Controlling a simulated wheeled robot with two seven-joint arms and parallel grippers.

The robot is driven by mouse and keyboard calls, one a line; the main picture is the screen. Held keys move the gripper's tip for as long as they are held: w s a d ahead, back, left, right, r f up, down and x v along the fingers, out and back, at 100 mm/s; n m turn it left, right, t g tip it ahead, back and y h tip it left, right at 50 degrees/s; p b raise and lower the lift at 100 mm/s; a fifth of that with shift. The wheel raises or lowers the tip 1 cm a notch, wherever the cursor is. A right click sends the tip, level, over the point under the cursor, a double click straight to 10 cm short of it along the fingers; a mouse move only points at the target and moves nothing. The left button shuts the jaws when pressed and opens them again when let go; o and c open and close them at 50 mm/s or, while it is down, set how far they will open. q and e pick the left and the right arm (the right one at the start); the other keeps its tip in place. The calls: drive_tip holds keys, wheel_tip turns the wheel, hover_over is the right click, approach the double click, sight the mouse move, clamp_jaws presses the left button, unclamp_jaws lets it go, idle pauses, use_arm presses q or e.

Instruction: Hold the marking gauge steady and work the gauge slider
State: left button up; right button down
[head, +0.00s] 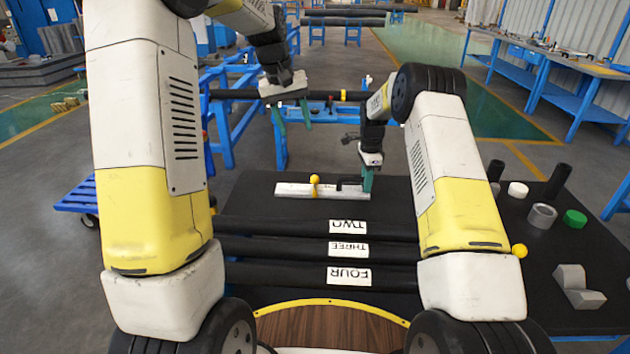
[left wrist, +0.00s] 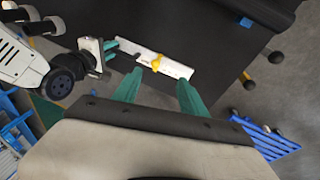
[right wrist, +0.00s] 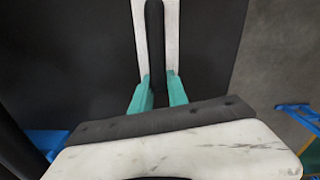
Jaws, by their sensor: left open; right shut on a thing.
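The marking gauge (head: 292,190) is a flat white bar lying on the dark table, with a black handle (head: 352,183) at its right end. A yellow slider with a ball knob (head: 314,180) sits on the bar left of the handle. My right gripper (head: 367,184) is shut on the handle; in the right wrist view its green fingers (right wrist: 159,95) are on either side of the black handle (right wrist: 154,40). My left gripper (head: 293,122) is open and empty, raised above and behind the gauge. In the left wrist view the slider (left wrist: 158,63) lies beyond the open green fingers (left wrist: 158,92).
At the right of the table stand a grey ring (head: 542,216), a green cap (head: 575,218) and a grey angled block (head: 578,288).

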use_arm(q)
drive_tip(key=g, duration=0.2)
approach(315, 180)
drive_tip(key=shift+n, duration=0.4)
drive_tip(key=f, duration=0.3)
drive_tip(key=w+d+f, duration=0.1)
drive_tip(key=f, duration=0.6)
drive_tip(key=shift+w+d+f, duration=0.2)
drive_tip(key=shift+d+f, duration=0.15)
drive_tip(key=shift+d, duration=0.05)
clamp_jaws()
